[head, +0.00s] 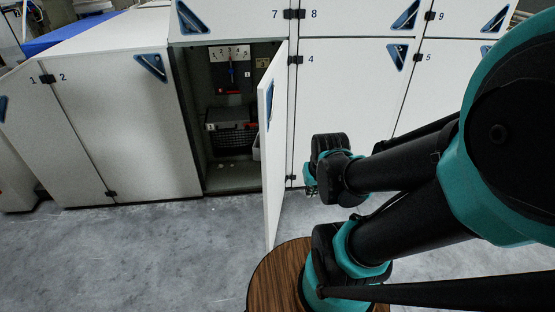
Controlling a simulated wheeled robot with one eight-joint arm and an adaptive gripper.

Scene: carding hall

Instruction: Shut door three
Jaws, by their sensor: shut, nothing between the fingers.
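The open door (274,150), between doors 2 and 4, is white and stands swung out toward me, seen nearly edge-on. It appears to be door three, but I cannot read a number on it. Its blue triangular handle (269,105) shows as a thin sliver near the top. My gripper (310,182) is to the right of the door, in front of the door 4 panel, shut and empty. It looks apart from the door; its fingers are small and partly hidden by my arm.
Behind the open door, the dark compartment (192,130) holds a black crate (232,138) and a tool board (230,55). Door 2 (120,120) is closed at left; door 4 (345,100) is closed at right. Grey floor (130,255) is clear at front left.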

